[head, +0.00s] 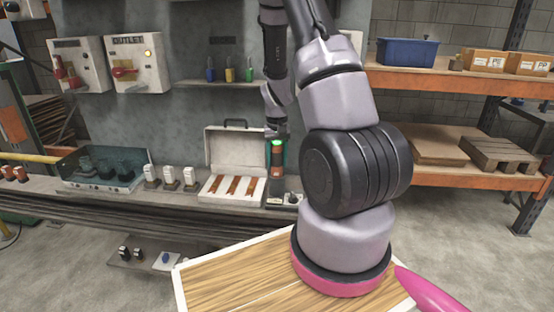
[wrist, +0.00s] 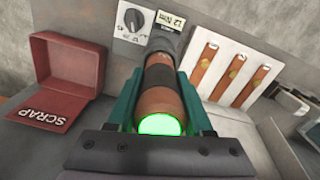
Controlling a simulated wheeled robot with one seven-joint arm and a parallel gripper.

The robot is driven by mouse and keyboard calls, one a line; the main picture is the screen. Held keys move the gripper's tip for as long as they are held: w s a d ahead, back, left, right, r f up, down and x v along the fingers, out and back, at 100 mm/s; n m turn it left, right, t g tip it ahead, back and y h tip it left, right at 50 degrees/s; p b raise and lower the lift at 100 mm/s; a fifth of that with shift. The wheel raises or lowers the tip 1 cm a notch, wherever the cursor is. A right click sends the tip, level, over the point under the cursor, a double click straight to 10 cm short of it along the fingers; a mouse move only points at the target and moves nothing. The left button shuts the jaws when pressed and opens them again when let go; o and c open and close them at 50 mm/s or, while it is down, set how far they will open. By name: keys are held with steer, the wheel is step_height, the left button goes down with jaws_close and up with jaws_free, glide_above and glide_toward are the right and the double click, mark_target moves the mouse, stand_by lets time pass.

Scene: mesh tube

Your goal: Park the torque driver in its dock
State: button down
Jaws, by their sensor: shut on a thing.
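The torque driver has an orange-brown body (wrist: 160,90) and a glowing green end cap; it also shows upright in the head view (head: 277,156). My gripper (wrist: 159,80) is shut on it, with teal fingers on both sides of the body; in the head view it is partly behind the driver. The driver's far end meets a black part beside a small label reading 12 Nm (wrist: 172,22) and a white dial panel (wrist: 132,20). I cannot tell whether that black part is the dock's collar or the driver's own nose, nor how deep it sits.
A red SCRAP box (wrist: 70,75) stands on one side of the driver. An open white case (head: 234,160) with brown strips stands on the other. White devices (head: 170,177) and a dark bin (head: 103,168) are farther left on the bench.

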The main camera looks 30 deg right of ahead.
mark_target(277, 143)
steer(key=shift+f, duration=0.4)
stand_by(0.3)
steer(key=shift+c, duration=1.1)
jaws_free()
step_height(277, 143, up, 11)
steer(key=shift+f, duration=0.2)
steer(key=shift+a+r, duration=0.1)
steer(key=shift+r, duration=0.35)
steer(key=s+a+r+t+y, duration=0.15)
steer(key=s+a+r, duration=0.25)
steer(key=r, duration=0.5)
steer(key=s+a+r+t, duration=0.2)
steer(key=s+a+r, duration=0.15)
steer(key=r, duration=0.45)
steer(key=s+a+r+t, duration=0.3)
steer(key=s+a+r, duration=0.2)
steer(key=s+r, duration=0.3)
steer(key=s, duration=0.4)
steer(key=shift+a+r+t, duration=0.3)
steer(key=shift+r+t, duration=0.05)
